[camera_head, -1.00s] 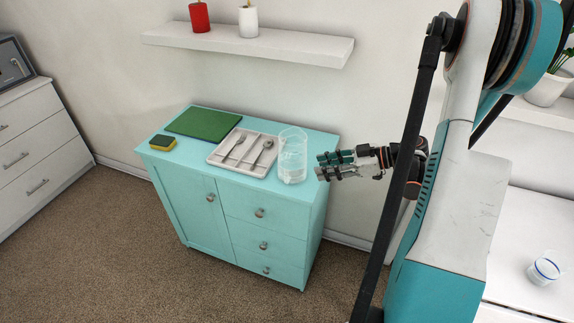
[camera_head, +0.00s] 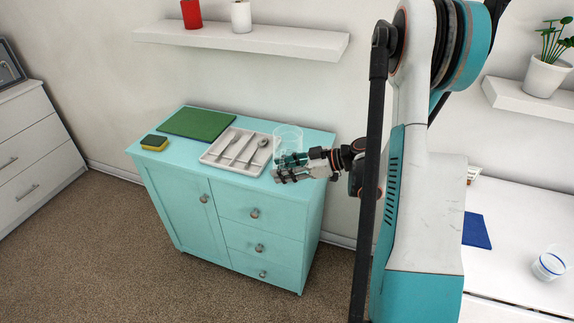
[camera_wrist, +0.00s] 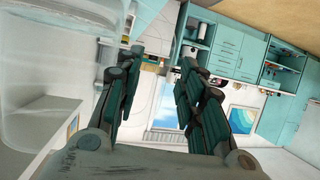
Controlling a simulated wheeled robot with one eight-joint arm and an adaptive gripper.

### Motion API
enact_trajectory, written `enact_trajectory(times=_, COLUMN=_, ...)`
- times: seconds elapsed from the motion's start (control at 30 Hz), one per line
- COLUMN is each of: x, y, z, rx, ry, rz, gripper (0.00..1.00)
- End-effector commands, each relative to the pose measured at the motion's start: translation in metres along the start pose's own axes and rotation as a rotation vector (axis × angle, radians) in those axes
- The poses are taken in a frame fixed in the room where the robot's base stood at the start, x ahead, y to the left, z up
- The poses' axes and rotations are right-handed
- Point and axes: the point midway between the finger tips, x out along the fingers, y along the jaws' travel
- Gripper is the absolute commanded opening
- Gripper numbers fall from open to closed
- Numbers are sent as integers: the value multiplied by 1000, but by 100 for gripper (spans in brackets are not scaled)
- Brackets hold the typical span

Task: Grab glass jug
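The clear glass jug (camera_head: 288,136) stands upright on the right part of the teal cabinet top. My gripper (camera_head: 279,169) reaches in from the right and overlaps the jug's lower part in the head view, hiding some of it. In the wrist view the gripper (camera_wrist: 161,65) has its two fingers spread apart with nothing between them. The jug (camera_wrist: 42,75) appears large and see-through at the left of that view, beside the left finger and outside the gap. I cannot tell whether finger and jug touch.
A cutlery tray (camera_head: 211,158) with several utensils lies close left of the jug. A green board (camera_head: 197,123) and a sponge (camera_head: 154,142) lie farther left. A wall shelf (camera_head: 250,37) with red and white candles hangs above. Carpet in front of the teal cabinet (camera_head: 180,208) is clear.

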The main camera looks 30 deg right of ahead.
Motion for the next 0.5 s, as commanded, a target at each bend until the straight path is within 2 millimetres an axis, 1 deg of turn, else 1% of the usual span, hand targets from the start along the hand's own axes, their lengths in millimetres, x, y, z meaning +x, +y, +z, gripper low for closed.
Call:
enact_trajectory(times=0.03, x=5, y=0, z=1, rx=0, ry=0, rz=0, gripper=36)
enact_trajectory(times=0.07, x=7, y=0, z=1, rx=0, ry=0, rz=1, gripper=36)
enact_trajectory(times=0.27, x=7, y=0, z=-1, rx=1, ry=0, rz=2, gripper=36)
enact_trajectory(times=0.37, x=7, y=0, z=-1, rx=1, ry=0, rz=1, gripper=15)
enact_trajectory(times=0.4, x=7, y=0, z=-1, rx=1, ry=0, rz=1, gripper=6)
enact_trajectory(times=0.43, x=7, y=0, z=0, rx=1, ry=0, rz=1, gripper=0)
enact_trajectory(times=0.5, x=7, y=0, z=-1, rx=1, ry=0, rz=1, gripper=0)
